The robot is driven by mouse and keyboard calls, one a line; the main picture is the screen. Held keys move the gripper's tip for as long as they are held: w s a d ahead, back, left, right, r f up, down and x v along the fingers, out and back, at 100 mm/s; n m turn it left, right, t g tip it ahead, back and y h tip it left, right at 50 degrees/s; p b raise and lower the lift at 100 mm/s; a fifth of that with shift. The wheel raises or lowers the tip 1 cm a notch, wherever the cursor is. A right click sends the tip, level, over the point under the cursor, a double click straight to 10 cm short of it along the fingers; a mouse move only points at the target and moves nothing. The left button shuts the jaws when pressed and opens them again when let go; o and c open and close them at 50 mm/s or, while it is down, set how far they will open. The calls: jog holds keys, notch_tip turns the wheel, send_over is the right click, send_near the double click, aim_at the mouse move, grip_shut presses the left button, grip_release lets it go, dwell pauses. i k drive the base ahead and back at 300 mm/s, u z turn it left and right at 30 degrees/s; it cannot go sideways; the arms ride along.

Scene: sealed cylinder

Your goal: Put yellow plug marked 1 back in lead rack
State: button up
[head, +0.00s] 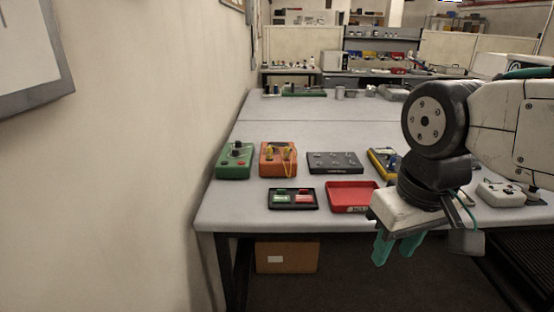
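An orange box (278,160) stands at the back left of the near table, with yellow plugs or leads (287,152) at its top. No number can be read on them, so I cannot tell which is marked 1. I cannot tell for sure which thing is the lead rack. A dark panel with several small fittings (335,162) lies right of the orange box. A yellow-edged unit (378,165) is partly hidden behind my arm. My gripper (394,257) points down in front of the table's front edge, its teal fingers apart, with nothing seen between them.
A green box (235,160) stands left of the orange one. A black tray with green and red parts (292,208) and a red tray (348,209) lie near the front edge. A white device (508,191) is at right. A wall borders the left.

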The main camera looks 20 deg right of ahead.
aim_at(269, 150)
jog(key=u, duration=0.1)
jog(key=i, duration=1.1)
jog(key=z, duration=0.25)
